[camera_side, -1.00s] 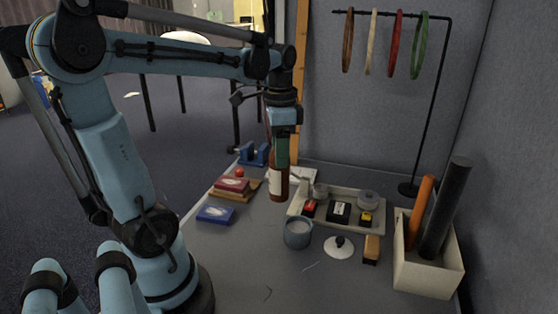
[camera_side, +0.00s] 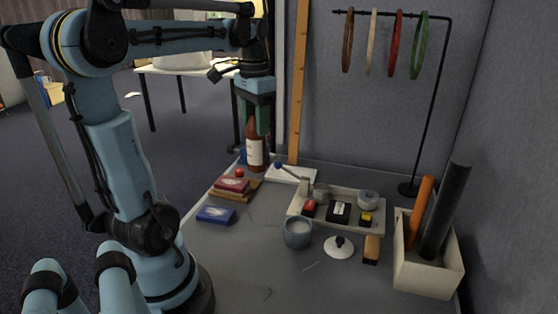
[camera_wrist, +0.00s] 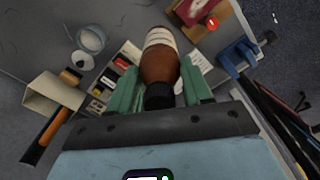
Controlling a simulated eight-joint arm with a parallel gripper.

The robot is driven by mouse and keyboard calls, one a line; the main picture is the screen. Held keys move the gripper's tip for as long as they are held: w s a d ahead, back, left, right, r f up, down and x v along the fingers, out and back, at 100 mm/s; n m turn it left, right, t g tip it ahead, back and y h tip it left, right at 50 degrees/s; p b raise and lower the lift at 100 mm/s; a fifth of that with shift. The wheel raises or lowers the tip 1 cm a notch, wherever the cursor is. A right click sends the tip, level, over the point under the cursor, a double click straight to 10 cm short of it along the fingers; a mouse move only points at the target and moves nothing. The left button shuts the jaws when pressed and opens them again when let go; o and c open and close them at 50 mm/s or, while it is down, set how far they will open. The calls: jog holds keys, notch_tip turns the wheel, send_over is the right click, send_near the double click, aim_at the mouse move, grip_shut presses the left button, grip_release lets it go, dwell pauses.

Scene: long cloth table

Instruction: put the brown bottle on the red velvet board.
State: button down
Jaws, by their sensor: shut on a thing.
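The brown bottle (camera_side: 257,155), with a pale label, is upright between the green fingers of my gripper (camera_side: 258,127) at the back left of the table. In the wrist view, the bottle (camera_wrist: 159,66) points away from my gripper (camera_wrist: 160,85), its dark cap towards the palm. The red board (camera_side: 231,185), with a pale mark on top, lies on a brown wooden piece to the left and nearer the camera than the bottle. In the wrist view, part of the red board (camera_wrist: 187,9) shows at the top. I cannot tell the bottle's height above the table.
A blue clamp (camera_wrist: 236,56) stands nearby. A grey tray (camera_side: 293,209), a cup (camera_side: 298,232) and a bin with rolls (camera_side: 428,276) are to the right.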

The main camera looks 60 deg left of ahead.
jog(key=s+a+n, duration=0.3)
jog(key=s+a, duration=0.1)
jog(key=a, duration=0.4)
jog(key=shift+s+f, duration=0.2)
jog(key=shift+s, duration=0.2)
notch_tip(320, 180, down, 6)
jog(key=shift+f, duration=0.45)
dwell(0.7)
jog(key=shift+c, duration=2)
grip_release()
